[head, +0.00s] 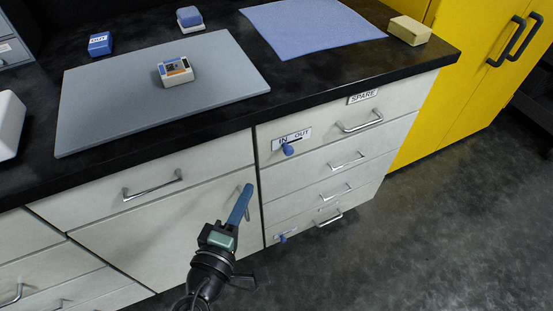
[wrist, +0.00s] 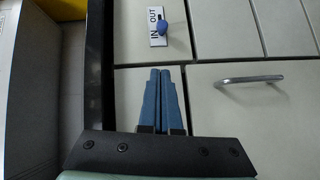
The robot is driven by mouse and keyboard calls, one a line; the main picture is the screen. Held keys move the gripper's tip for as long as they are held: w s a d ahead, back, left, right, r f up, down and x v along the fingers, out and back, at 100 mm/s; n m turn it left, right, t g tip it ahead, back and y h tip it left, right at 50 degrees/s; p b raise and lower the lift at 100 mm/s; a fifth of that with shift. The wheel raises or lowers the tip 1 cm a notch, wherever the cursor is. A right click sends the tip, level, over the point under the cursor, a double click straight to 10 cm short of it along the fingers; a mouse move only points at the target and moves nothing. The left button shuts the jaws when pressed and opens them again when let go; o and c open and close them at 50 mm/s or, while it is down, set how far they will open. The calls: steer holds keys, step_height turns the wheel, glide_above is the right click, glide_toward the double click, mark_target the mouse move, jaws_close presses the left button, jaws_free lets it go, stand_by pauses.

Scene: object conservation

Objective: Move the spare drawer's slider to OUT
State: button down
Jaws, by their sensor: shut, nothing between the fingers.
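The spare drawer (head: 330,128) is the top drawer of the right stack, with a SPARE label (head: 363,97) above its handle. Its slider, a blue knob (head: 287,149), sits on a white IN/OUT plate (head: 305,133) at the drawer's left side. The knob is toward the IN side, with dark slot showing on the OUT side. The wrist view also shows the knob (wrist: 163,26) and plate (wrist: 154,41). My gripper (head: 248,187) is shut and empty, lower left of the knob and apart from it. Its blue fingertips (wrist: 160,71) point toward the plate in the wrist view.
A metal handle (head: 152,187) is on the drawer to the left. A second blue knob (head: 282,238) is low on the right stack. The dark counter edge (head: 210,145) overhangs the fronts. A grey mat (head: 110,105) and blue cloth (head: 310,25) lie on the counter. Floor is clear at right.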

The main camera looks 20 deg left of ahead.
glide_toward(283, 147)
steer(key=w+a, duration=0.2)
steer(key=a, duration=0.1)
steer(key=shift+w+d+f, duration=0.2)
steer(key=shift+w+d, duration=1.15)
steer(key=shift+w, duration=0.15)
steer(key=shift+w+d+p, duration=0.4)
steer(key=shift+w+d, duration=1.2)
steer(key=shift+d, duration=0.1)
